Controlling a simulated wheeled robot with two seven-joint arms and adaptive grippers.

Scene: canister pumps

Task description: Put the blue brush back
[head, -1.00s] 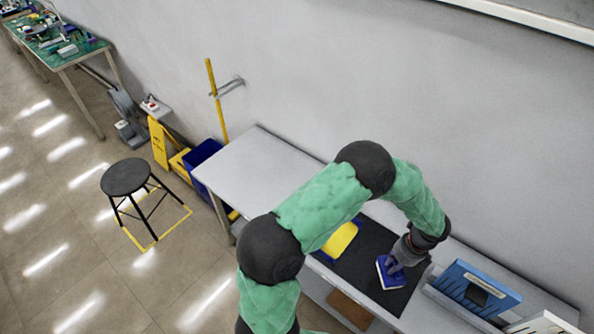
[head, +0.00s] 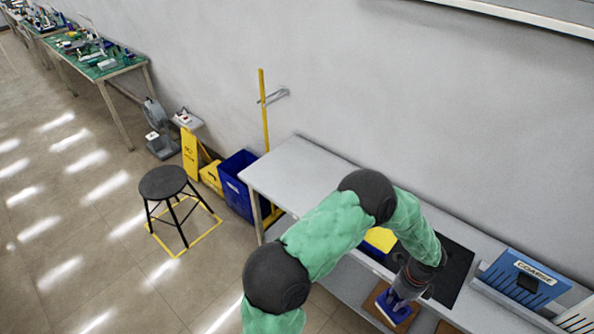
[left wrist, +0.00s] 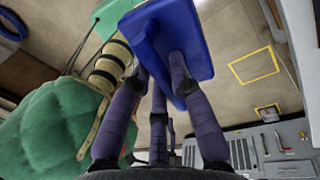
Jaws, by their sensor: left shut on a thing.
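The blue brush (head: 392,309) with a pale edge is in my left gripper (head: 402,291), at the front edge of the grey bench. In the left wrist view, the fingers of my left gripper (left wrist: 158,75) are closed on the blue brush (left wrist: 185,35). Its flat blue block extends past the fingertips. A blue rack (head: 530,283) labelled "COARSE" stands on the bench to the right of the gripper. Whether the brush touches anything below it cannot be told. My right gripper is not in view.
A dark mat (head: 457,268) lies on the bench (head: 300,170), with a yellow item (head: 381,238) partly hidden behind my arm. A second rack (head: 578,318) is cut off at the right edge. A black stool (head: 163,183) stands on the floor. The bench's left end is clear.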

